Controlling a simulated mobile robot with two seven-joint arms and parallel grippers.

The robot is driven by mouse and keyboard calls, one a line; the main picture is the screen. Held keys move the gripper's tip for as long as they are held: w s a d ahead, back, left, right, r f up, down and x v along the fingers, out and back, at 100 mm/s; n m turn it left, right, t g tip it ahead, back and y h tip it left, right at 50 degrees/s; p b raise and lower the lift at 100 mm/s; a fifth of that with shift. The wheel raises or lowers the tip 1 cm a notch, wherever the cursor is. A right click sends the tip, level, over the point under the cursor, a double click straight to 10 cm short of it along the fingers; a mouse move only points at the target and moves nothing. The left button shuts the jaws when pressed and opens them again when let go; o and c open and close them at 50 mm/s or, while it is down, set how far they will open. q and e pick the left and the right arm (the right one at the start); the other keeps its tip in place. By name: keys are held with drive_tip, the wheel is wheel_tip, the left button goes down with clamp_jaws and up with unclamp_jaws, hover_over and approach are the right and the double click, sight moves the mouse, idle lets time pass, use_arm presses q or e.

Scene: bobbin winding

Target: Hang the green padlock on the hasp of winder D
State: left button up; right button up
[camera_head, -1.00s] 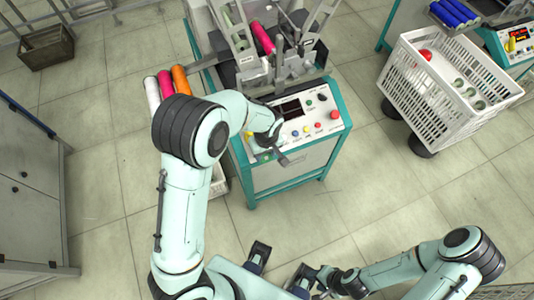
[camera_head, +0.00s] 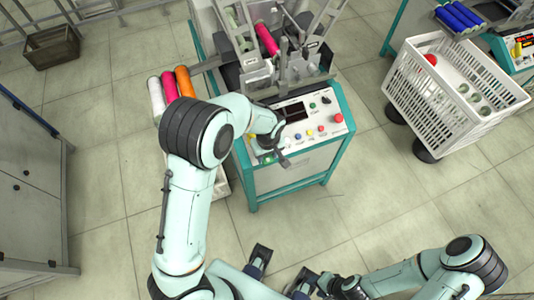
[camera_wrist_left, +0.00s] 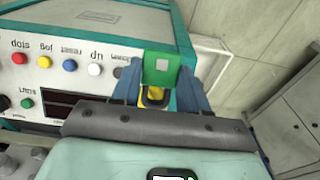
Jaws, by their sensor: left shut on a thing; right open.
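The green padlock (camera_wrist_left: 162,68) is between the fingertips of my left gripper (camera_wrist_left: 160,88) in the left wrist view, with a pale square on its face. A small yellow part (camera_wrist_left: 155,95) shows just below it; I cannot tell what it belongs to. In the head view my left gripper (camera_head: 270,156) is shut on the padlock at the front left of the control panel (camera_head: 318,104) of a teal-framed winder (camera_head: 292,180). I cannot read a winder letter or make out the hasp. My right gripper (camera_head: 281,271) is open and empty, low over the floor area.
Pink, white and orange bobbins (camera_head: 186,82) lie left of the winder. A white basket (camera_head: 405,85) stands on the right, before another machine with blue bobbins (camera_head: 458,18). A grey cabinet (camera_head: 28,190) is at the left. Floor between winder and basket is clear.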

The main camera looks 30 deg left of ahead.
use_arm(q)
drive_tip(key=shift+f, duration=0.2)
drive_tip(key=shift+w+a+f+b, duration=0.3)
drive_tip(key=shift+f+b, duration=0.3)
drive_tip(key=shift+f, duration=0.2)
drive_tip(key=shift+w+a+f+b, duration=0.2)
drive_tip(key=shift+a+f+b, duration=0.1)
drive_tip(key=shift+f+b, duration=0.45)
drive_tip(key=shift+w+a+f+b, duration=0.3)
drive_tip(key=shift+f+b, duration=0.15)
drive_tip(key=shift+f, duration=0.45)
drive_tip(key=shift+f, duration=0.1)
drive_tip(key=shift+w+a+f+b, duration=0.15)
drive_tip(key=shift+a+f+b, duration=0.15)
drive_tip(key=shift+f+b, duration=0.35)
drive_tip(key=shift+w+a+f, duration=0.1)
drive_tip(key=shift+f, duration=0.15)
drive_tip(key=shift+s+d+f, duration=0.25)
drive_tip(key=shift+s+d, duration=0.1)
drive_tip(key=shift+d, duration=0.05)
drive_tip(key=o, duration=1.3)
drive_tip(key=shift+o, duration=0.2)
